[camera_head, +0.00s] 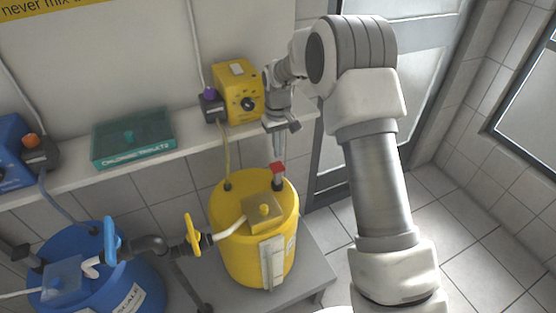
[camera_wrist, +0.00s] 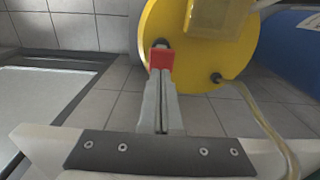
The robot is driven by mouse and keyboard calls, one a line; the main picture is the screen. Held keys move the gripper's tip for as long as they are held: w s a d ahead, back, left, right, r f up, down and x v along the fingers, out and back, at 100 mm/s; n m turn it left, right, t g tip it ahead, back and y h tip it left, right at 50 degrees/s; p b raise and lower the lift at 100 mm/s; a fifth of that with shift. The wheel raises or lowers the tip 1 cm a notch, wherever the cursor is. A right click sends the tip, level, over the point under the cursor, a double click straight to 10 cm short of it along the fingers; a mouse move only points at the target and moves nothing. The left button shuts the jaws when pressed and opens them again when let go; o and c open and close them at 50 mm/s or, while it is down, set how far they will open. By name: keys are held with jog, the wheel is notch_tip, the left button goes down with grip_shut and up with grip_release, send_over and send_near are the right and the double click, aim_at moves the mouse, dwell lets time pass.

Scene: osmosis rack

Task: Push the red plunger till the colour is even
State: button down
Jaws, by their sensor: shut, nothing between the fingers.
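The red plunger (camera_head: 277,168) stands at the back right of the yellow tank's (camera_head: 240,262) lid, on a dark fitting. In the wrist view the red plunger (camera_wrist: 161,59) is just beyond my fingertips, over the yellow lid (camera_wrist: 205,68). My gripper (camera_head: 279,155) points down above the plunger, its fingers together and empty. My gripper (camera_wrist: 160,78) covers the near part of the plunger in the wrist view. The tips look very close to its top; I cannot tell whether they touch. No colour mixing shows, as the tank is opaque.
A yellow pump (camera_head: 238,92) and a teal box (camera_head: 133,137) sit on the wall shelf (camera_head: 60,179). A blue tank (camera_head: 130,285) stands at left, with a blue valve (camera_head: 110,241) and a yellow valve (camera_head: 193,234) on the pipe between tanks. Tiled floor is clear at right.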

notch_tip(320, 180, up, 5)
jog(key=shift+f, duration=0.1)
dwell(0.5)
jog(key=shift+s+d+r+t+y+b, duration=0.2)
jog(key=shift+s+r+t+b, duration=0.15)
jog(key=shift+s+r+t, duration=0.35)
jog(key=shift+s+d+r+t+y+b, duration=0.2)
jog(key=shift+s+r+t+b, duration=0.2)
jog(key=shift+r, duration=0.45)
jog(key=shift+s+d+r+t+y+b, duration=0.1)
jog(key=shift+s+r+t+y+b, duration=0.15)
jog(key=shift+s+r+t, duration=0.45)
jog(key=shift+w+g, duration=0.1)
jog(key=shift+g, duration=0.2)
jog(key=b, duration=0.1)
send_near(277, 166)
jog(key=x, duration=0.5)
jog(key=shift+w+a, duration=0.2)
jog(key=shift+w, duration=0.05)
jog(key=shift+f, duration=0.75)
